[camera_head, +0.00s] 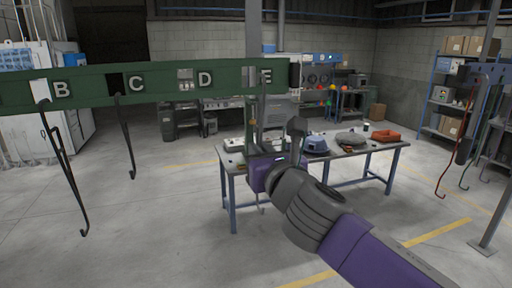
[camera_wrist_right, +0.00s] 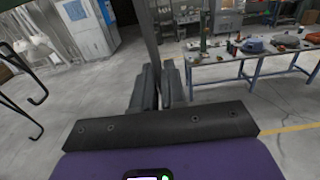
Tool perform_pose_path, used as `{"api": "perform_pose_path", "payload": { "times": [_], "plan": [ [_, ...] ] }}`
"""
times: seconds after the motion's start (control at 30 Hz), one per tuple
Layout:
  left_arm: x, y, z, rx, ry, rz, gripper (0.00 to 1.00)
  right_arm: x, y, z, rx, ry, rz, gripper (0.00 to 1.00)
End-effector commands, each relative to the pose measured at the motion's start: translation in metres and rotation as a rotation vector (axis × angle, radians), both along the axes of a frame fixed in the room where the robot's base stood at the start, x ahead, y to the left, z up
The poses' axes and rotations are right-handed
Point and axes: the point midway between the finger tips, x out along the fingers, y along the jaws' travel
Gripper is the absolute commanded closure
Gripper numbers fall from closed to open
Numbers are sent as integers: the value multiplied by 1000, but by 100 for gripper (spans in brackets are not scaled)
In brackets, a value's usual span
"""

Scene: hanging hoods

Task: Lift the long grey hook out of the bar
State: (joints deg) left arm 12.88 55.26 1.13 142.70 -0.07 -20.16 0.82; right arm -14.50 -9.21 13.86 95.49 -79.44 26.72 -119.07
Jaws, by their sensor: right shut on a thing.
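The green bar (camera_head: 150,83) with letters B, C, D and E crosses the upper left of the head view. My right gripper (camera_head: 254,140) is just below the bar's E end, shut on the long grey hook (camera_head: 261,206). In the right wrist view the grey shaft (camera_wrist_right: 150,35) rises beyond the closed fingers (camera_wrist_right: 158,70). My left gripper is not in view.
Black hooks hang at B (camera_head: 62,160) and C (camera_head: 125,140). The slot by D looks empty. A workbench (camera_head: 232,172) with several items stands behind my right gripper. More coloured hooks hang at the far right, including a red one (camera_head: 452,150). The floor between is open.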

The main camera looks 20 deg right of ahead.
Motion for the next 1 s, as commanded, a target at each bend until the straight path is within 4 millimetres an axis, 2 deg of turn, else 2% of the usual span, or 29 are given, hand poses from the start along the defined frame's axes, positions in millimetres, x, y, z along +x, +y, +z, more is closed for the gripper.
{"api": "perform_pose_path", "payload": {
  "times": [0.5,0.87,1.0],
  "plan": [
    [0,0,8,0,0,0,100,-60,-2,3,1,-1,-1,100],
    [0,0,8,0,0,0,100,-64,-2,2,0,0,-1,100],
    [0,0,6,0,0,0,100,-60,-2,-6,-2,3,-7,100]
  ]
}}
